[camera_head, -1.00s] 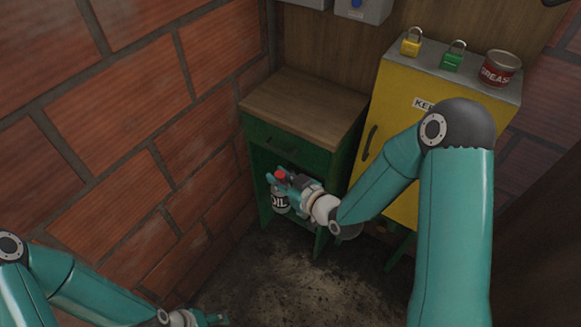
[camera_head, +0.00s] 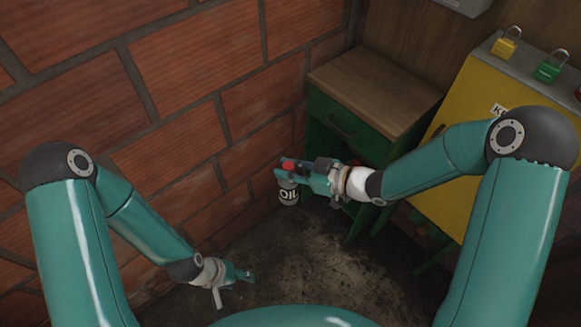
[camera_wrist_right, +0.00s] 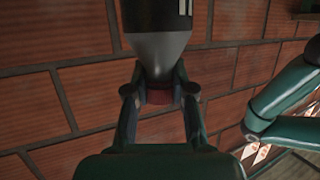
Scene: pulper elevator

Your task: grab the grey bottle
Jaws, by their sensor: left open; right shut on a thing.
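The grey bottle (camera_head: 288,196) has a dark label reading OIL and a red cap. It looks upright, in front of the brick wall, just left of the green cabinet. My right gripper (camera_head: 294,172) is shut on it near the cap. In the right wrist view the bottle's grey cone-shaped neck (camera_wrist_right: 160,52) and red cap lie between the two fingers of the right gripper (camera_wrist_right: 159,92). My left gripper (camera_head: 246,276) is open and empty, low over the floor, apart from the bottle.
The green cabinet (camera_head: 330,108) with a wooden top and open lower part stands right of the bottle. A yellow key cabinet (camera_head: 456,150) with padlocks on top is further right. The brick wall (camera_head: 200,65) is on the left. The dirty floor is clear.

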